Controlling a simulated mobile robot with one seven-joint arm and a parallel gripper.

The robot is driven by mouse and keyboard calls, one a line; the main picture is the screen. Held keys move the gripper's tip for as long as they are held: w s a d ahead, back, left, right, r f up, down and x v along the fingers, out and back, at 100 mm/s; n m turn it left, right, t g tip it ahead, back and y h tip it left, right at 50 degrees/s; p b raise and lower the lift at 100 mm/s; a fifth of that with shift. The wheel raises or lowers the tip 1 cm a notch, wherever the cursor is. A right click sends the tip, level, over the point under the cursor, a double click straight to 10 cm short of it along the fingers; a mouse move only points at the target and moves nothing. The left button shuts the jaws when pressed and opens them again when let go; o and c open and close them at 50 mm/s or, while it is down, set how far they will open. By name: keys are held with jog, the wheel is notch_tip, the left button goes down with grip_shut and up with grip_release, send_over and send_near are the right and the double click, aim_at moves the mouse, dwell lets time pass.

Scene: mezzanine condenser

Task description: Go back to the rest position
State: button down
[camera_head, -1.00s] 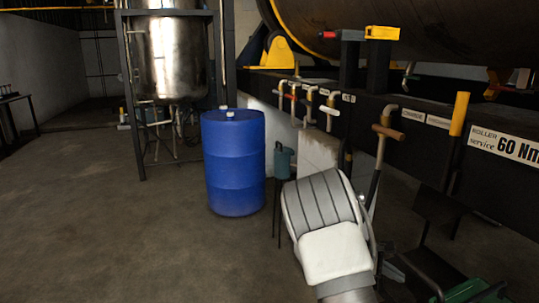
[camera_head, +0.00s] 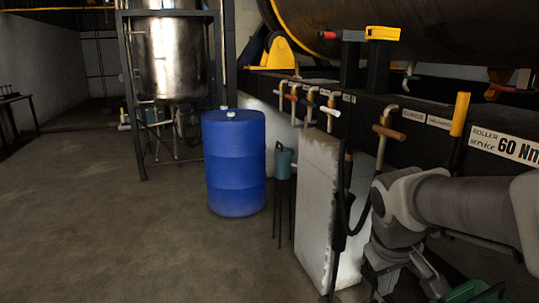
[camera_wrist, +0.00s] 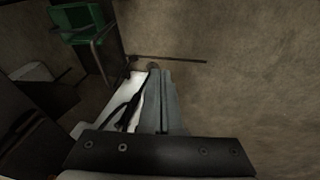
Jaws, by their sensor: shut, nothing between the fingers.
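My gripper (camera_wrist: 160,78) shows in the wrist view with its two grey fingers lying together, shut and empty, in front of a dark plate with screws. It points down toward the brown floor. In the head view my arm comes in from the right edge and its wrist bends down at the lower right, beside the white pillar (camera_head: 318,210). The fingers cannot be made out clearly there. No object is held.
A green seat (camera_wrist: 78,20) is at the wrist view's upper left. A blue drum (camera_head: 234,165) and a teal can on thin legs (camera_head: 284,163) stand left of the pillar. Valves and a yellow-topped lever (camera_head: 459,114) line the dark beam.

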jog(key=s+a+r+m+t+y+p, duration=0.1)
jog(key=s+a+r, duration=0.15)
jog(key=s, duration=0.25)
jog(key=s+a+r+m+t+y, duration=0.1)
jog(key=s+a+r+t, duration=0.1)
jog(key=s+a, duration=0.3)
notch_tip(320, 180, up, 18)
jog(key=p, duration=1.8)
jog(key=shift+s+d, duration=0.35)
